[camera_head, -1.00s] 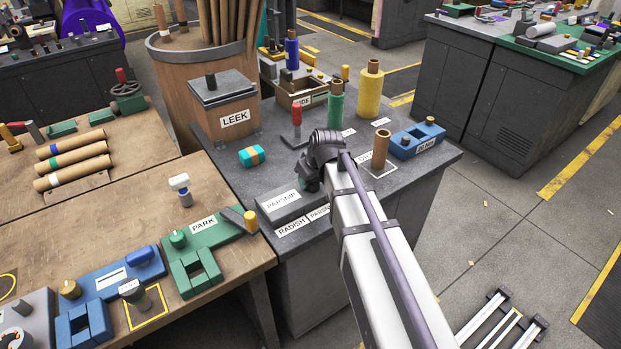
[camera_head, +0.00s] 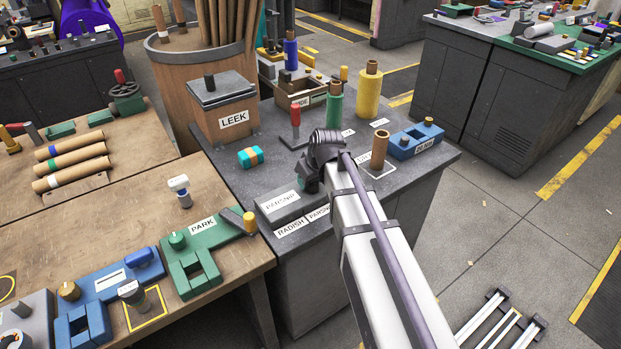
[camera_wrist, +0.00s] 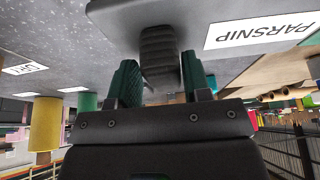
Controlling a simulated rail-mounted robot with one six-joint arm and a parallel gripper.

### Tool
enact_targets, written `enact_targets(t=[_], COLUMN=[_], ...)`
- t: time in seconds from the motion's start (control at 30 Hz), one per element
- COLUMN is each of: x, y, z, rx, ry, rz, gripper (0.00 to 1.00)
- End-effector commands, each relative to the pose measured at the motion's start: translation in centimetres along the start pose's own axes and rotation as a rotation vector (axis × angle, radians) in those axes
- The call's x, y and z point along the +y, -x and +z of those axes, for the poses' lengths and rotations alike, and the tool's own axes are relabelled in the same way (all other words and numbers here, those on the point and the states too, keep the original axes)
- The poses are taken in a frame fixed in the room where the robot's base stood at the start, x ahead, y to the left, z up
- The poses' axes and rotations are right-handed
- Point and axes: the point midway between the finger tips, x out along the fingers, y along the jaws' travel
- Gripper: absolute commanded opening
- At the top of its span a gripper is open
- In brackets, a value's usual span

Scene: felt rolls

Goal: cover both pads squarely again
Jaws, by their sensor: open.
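My gripper (camera_wrist: 158,62) shows in the wrist view with its two green-faced fingers apart. A dark ribbed upright piece (camera_wrist: 158,45) stands between them, below a wide dark plate (camera_wrist: 140,12) at the top edge; I cannot tell whether the fingers touch it. A grey block marked PARSNIP (camera_head: 284,203) lies left of my wrist; the PARSNIP label (camera_wrist: 262,32) shows upside down in the wrist view. Which items are the two pads is unclear.
A brown LEEK box (camera_head: 232,121) with a dark knobbed lid (camera_head: 222,88) stands behind. A red-handled tool (camera_head: 295,122), a green roll (camera_head: 334,103), a yellow roll (camera_head: 369,92) and a brown roll (camera_head: 379,149) stand nearby.

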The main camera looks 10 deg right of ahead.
Motion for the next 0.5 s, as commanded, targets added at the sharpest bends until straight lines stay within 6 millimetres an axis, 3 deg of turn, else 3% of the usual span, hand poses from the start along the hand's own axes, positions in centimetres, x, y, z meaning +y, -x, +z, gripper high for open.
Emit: enact_targets(t=[0.5], x=[-0.3], y=[1.7], z=[0.0], rx=[0.0], ry=[0.0], rz=[0.0], gripper=[0.44])
